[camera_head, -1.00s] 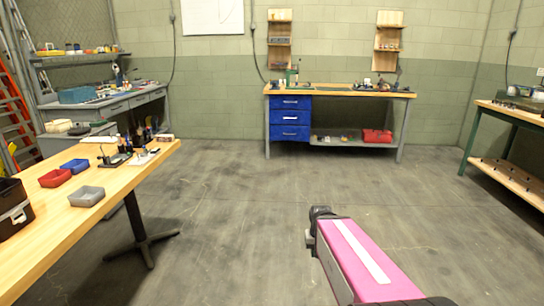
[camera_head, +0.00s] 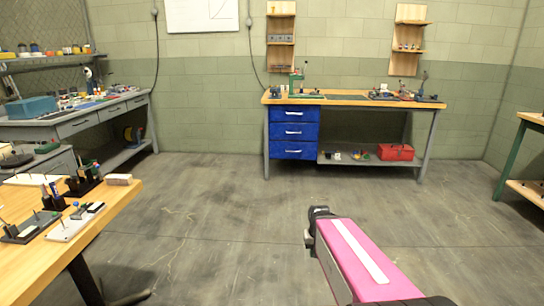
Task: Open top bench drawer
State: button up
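A workbench (camera_head: 350,97) with a wooden top and grey legs stands against the back wall. Under its left side is a blue cabinet of three drawers with silver handles. The top drawer (camera_head: 294,115) looks shut, flush with the middle drawer (camera_head: 294,132) and the bottom drawer (camera_head: 294,150). My pink arm with a white stripe reaches in from the bottom right, well short of the bench. Its dark far end shows, but I cannot make out any gripper fingers.
Open grey floor (camera_head: 230,220) lies between me and the bench. A wooden table (camera_head: 110,198) with small tools is at the near left. A grey desk (camera_head: 60,130) stands at the back left, a green-legged bench (camera_head: 520,150) at the right. A red toolbox (camera_head: 395,152) sits on the bench's lower shelf.

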aim_at(281, 112)
jog(key=i, duration=0.95)
jog(key=i+z, duration=0.1)
jog(key=i, duration=0.85)
jog(key=i+j, duration=0.15)
jog(key=i, duration=0.85)
jog(key=i+j+z, duration=0.1)
jog(key=i, duration=0.85)
